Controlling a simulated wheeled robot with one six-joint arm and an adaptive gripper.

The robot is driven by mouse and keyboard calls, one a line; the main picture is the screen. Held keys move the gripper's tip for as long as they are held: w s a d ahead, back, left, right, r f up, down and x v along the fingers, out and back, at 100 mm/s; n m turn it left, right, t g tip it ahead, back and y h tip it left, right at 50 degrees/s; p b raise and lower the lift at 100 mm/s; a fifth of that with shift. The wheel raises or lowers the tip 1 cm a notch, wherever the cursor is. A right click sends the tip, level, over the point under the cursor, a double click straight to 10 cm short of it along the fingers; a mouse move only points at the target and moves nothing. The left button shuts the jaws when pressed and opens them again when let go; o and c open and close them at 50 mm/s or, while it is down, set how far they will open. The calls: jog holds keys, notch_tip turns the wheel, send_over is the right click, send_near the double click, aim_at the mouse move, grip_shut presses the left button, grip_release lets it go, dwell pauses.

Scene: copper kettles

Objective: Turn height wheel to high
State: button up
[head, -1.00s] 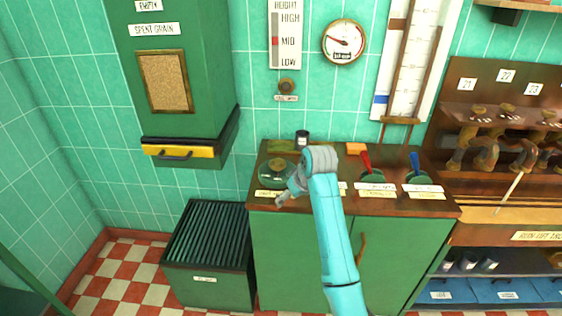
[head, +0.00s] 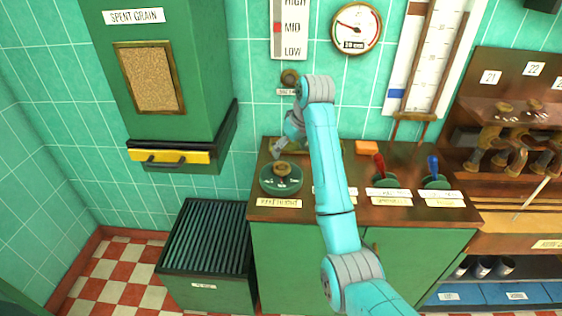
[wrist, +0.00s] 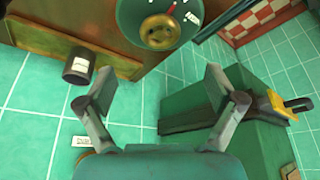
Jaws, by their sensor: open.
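A round green dial (head: 281,182) with a brass knob sits on the counter at the left, behind a cream label too blurred to read surely. It also shows at the top of the wrist view (wrist: 158,28). A height scale (head: 290,28) on the wall has HIGH, MID and LOW marks, with its red marker at MID. A small brass wall knob (head: 290,78) sits below it, above a partly hidden label. I cannot tell which of the two is the height wheel. My gripper (head: 278,150) is open and empty, above and behind the dial; its spread fingers (wrist: 158,78) touch nothing.
A dark cup (wrist: 79,67) stands near the wall. An orange block (head: 367,147) and two bowls with red (head: 380,168) and blue (head: 433,166) handles lie to the right. The spent grain box (head: 170,90) juts out at left. A ribbed green bin (head: 208,240) stands below.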

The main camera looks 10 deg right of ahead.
aim_at(281, 167)
jog(key=x, duration=1)
jog(key=c, duration=1.1)
jog(key=shift+c, duration=0.2)
jog(key=shift+s+m, duration=0.1)
jog(key=shift+m, duration=0.2)
jog(key=m+h, duration=0.1)
jog(key=m, duration=0.1)
jog(key=m+h, duration=0.1)
jog(key=m, duration=0.1)
jog(key=shift+a+m, duration=0.2)
jog(key=shift+m, duration=0.1)
jog(key=m+h, duration=0.1)
jog(key=m, duration=0.3)
jog(key=shift+a+m+h, duration=0.1)
jog(key=shift+m+h, duration=0.2)
jog(key=shift+h, duration=0.1)
